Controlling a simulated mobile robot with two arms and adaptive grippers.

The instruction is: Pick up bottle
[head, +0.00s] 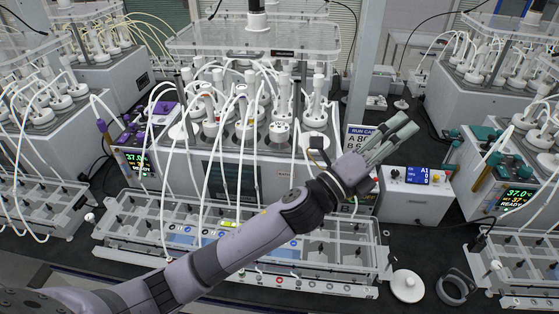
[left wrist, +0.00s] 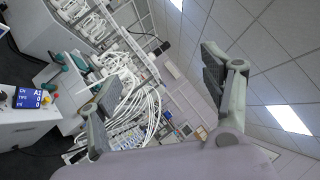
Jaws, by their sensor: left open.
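Several bottles with white tops and tubes (head: 245,112) stand in the central reactor unit (head: 235,180), under a clear cover. I cannot tell which bottle the task means. My left arm reaches in from the lower left across the front of this unit. My left gripper (head: 392,138) is raised at the unit's right side, its fingers pointing up and right. In the left wrist view the left gripper (left wrist: 160,97) is open and empty, with its fingers wide apart. My right gripper is not in view.
A white box with a blue display (head: 418,182) stands right of the central unit. A clear rack (head: 350,262) runs along the front. A white round lid (head: 407,287) and a black ring (head: 455,289) lie on the dark bench. More reactor units stand on both sides.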

